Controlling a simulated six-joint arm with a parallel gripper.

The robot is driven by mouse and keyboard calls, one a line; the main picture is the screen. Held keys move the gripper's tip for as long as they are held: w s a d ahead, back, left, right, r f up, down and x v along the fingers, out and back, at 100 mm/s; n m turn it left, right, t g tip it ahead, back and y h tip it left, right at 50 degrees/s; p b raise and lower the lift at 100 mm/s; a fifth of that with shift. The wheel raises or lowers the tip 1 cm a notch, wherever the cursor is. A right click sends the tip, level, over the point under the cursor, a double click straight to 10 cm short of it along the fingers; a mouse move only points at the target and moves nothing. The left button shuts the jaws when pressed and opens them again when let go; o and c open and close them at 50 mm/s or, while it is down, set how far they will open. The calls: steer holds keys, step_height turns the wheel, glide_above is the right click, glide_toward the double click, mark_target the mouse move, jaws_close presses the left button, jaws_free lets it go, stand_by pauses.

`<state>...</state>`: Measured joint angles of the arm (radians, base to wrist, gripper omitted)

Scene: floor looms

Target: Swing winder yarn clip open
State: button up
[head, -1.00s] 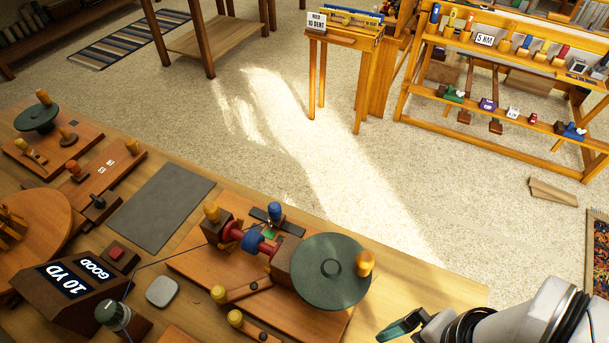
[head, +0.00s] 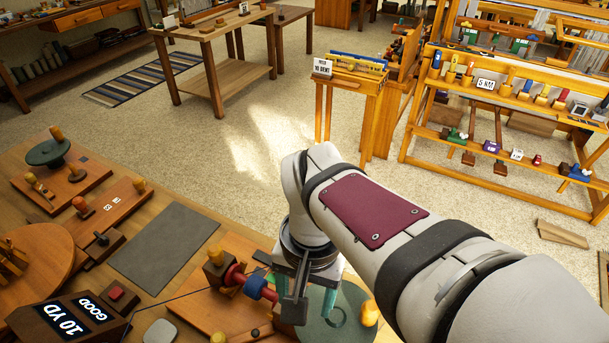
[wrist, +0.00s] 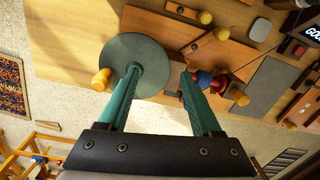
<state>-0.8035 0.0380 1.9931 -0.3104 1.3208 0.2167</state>
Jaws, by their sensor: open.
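The winder's wooden base (head: 203,312) carries a red and blue spool (head: 258,288) and a dark green disc (head: 352,322) with a yellow knob (head: 369,313). In the wrist view the spool (wrist: 203,80) is right of the right finger and the disc (wrist: 140,52) is behind the left finger. My gripper (head: 310,296) is over the winder, between spool and disc; its teal fingers stand wide apart and empty in the wrist view (wrist: 160,80). The yarn clip behind the spool is mostly hidden by my gripper; a bright green bit (head: 269,278) shows there. I cannot tell whether the clip is open.
A dark line of yarn runs from the spool to the left, past the "10 YD GOOD" display box (head: 68,318). A grey mat (head: 163,248) lies on the bench. A yellow-knobbed post (head: 214,257) stands close to the spool. A shelf rack (head: 500,140) stands beyond on the floor.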

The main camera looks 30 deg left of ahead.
mark_target(217, 337)
steer(key=s+a+f+n, duration=0.2)
steer(key=s+a, duration=0.2)
steer(key=a, duration=0.3)
steer(key=s+a+f+n, duration=0.1)
steer(key=s+a+n, duration=0.15)
steer(key=a, duration=0.55)
steer(key=f, duration=1)
steer(key=s+f, duration=0.1)
steer(key=f, duration=0.5)
steer(key=shift+d, duration=0.1)
steer(key=shift+c, duration=0.3)
jaws_close()
